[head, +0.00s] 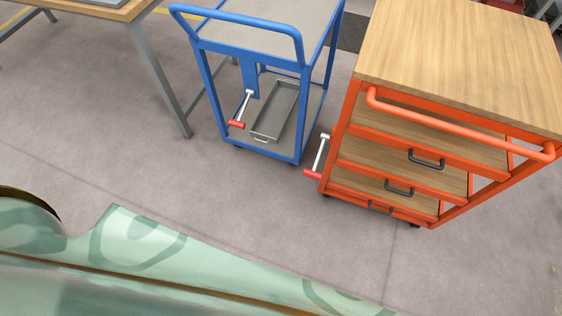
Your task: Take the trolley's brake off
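A blue-framed trolley (206,75) with a push handle stands at the upper middle. A white brake lever with a red grip (237,124) hangs at its near left side, slanting down and left. An orange trolley (345,128) with a wooden top and drawers stands to its right. It has a similar white lever with a red grip (313,174) at its left side, also pointing down. I cannot tell from the levers' angle whether either brake is on. Neither of my grippers is in view.
A grey tray (275,110) lies on the blue trolley's lower shelf. A wooden-topped table (108,9) with grey legs stands at the upper left. A narrow gap separates the two trolleys. The grey floor (150,165) in front of the trolleys is clear.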

